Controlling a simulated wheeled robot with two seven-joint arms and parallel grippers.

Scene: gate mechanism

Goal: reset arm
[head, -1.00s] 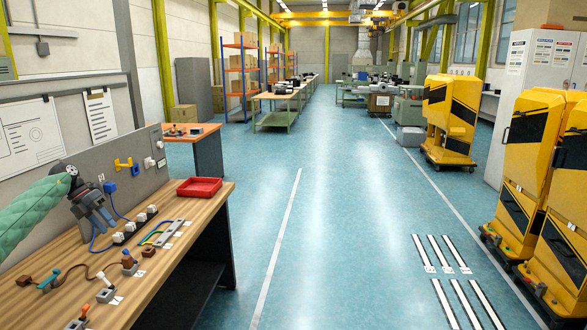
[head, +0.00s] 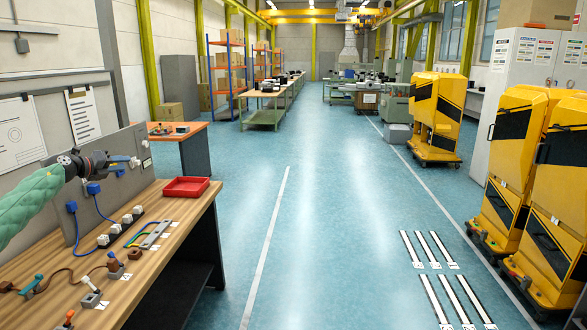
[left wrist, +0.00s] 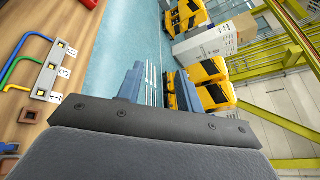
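My left gripper (head: 124,160) is raised in front of the grey upright panel (head: 80,212) at the back of the wooden workbench (head: 165,210). It points to the right, with its green-sleeved arm coming in from the left. In the left wrist view its two blue-grey fingers (left wrist: 158,88) stand apart, with floor and distant yellow machines showing between them. Nothing is held. The gripper covers part of the panel. My right gripper is in no view.
The bench holds a red tray (head: 186,187), a grey strip with coloured wires (head: 150,236), blue plugs (head: 93,189) on cables and several levers (head: 90,296). Yellow machines (head: 510,165) stand at the right.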

